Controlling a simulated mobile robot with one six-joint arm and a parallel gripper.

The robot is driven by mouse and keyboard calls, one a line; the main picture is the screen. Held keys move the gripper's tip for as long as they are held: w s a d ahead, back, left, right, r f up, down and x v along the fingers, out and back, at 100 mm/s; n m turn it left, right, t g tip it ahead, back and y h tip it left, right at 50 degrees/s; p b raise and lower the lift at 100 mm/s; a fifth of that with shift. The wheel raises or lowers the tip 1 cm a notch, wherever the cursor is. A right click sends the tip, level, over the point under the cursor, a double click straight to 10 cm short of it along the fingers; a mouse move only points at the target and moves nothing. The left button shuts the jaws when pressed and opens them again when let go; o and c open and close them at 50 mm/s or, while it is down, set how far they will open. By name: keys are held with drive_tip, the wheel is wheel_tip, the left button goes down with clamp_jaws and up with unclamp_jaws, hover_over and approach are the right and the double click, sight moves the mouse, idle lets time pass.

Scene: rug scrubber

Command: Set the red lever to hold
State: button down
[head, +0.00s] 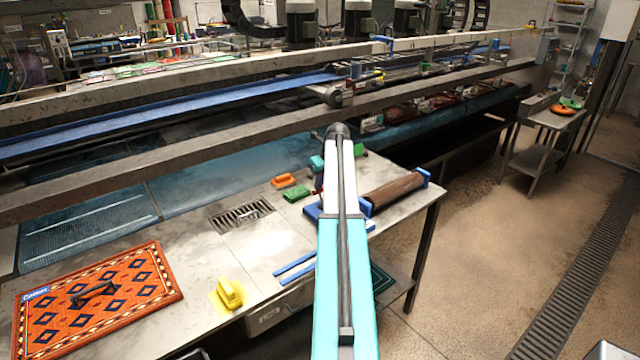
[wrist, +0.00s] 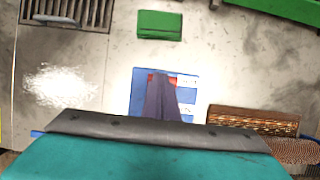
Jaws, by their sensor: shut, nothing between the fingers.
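A blue plate (wrist: 137,84) with small white labels on its right side lies below my gripper in the wrist view. Bits of red (wrist: 187,79), seemingly the red lever, show at both sides of my fingertips. My gripper (wrist: 161,76) is shut, with its dark fingers over the plate, and hides most of the red part. I cannot tell whether the fingers touch it or which way the lever is set. In the head view the blue plate (head: 312,212) shows partly at the left of my arm, which hides the lever and my gripper.
A brown roller (head: 395,190) with blue ends lies right of the plate. A green block (head: 297,193), an orange block (head: 283,181) and a drain grate (head: 241,215) are to the left. A patterned rug (head: 150,284) and yellow brush (head: 229,293) lie at the near left.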

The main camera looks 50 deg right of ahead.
drive_tip(key=shift+w+r+p, duration=0.3)
drive_tip(key=shift+w+r, duration=0.1)
wheel_tip(320, 180, up, 9)
drive_tip(key=w+p, duration=0.2)
drive_tip(key=p, duration=0.2)
drive_tip(key=shift+w+d+f+p, duration=0.2)
drive_tip(key=shift+d+p, duration=0.2)
drive_tip(key=shift+s, duration=0.15)
